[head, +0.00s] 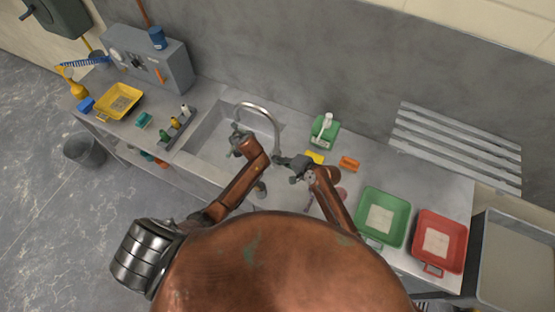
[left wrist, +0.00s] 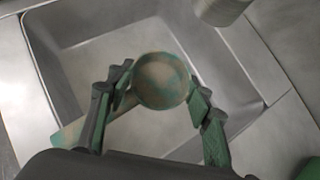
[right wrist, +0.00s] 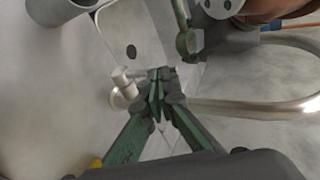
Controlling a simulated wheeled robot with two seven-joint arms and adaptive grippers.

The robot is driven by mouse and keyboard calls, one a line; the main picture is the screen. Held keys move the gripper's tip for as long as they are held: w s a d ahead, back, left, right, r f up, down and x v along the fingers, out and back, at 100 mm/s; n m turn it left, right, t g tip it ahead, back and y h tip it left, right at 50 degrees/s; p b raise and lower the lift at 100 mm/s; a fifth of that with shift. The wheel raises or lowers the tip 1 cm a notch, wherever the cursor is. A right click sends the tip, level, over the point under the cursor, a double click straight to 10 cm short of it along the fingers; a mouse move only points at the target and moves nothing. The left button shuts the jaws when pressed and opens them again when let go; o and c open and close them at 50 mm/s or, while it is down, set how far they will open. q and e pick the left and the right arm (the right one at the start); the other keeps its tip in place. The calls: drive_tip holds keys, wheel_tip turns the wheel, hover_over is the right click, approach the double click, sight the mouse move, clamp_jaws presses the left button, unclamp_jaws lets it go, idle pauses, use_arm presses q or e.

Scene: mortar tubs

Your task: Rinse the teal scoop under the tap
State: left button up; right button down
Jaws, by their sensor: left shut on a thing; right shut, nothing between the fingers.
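The teal scoop (left wrist: 162,82) is coated with beige residue and sits between the fingers of my left gripper (left wrist: 160,100). Its handle (left wrist: 75,130) points to the lower left. The tap spout (left wrist: 222,8) shows at the upper right of the left wrist view. In the head view my left gripper (head: 240,142) is over the sink (head: 205,135), beneath the curved tap (head: 262,108); the scoop is mostly hidden there. My right gripper (right wrist: 157,82) is shut and empty, close beside the tap's lever (right wrist: 122,85); I cannot tell whether they touch. No water stream is visible.
A soap bottle (head: 324,128), a yellow sponge (head: 315,157) and an orange block (head: 349,163) stand right of the tap. A green tub (head: 402,222) and a red tub (head: 459,247) are further right. A yellow tub (head: 134,93) sits left of the sink.

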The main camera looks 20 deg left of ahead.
drive_tip(key=shift+w+a+r, duration=0.1)
drive_tip(key=shift+w+a, duration=0.05)
drive_tip(key=shift+a, duration=0.9)
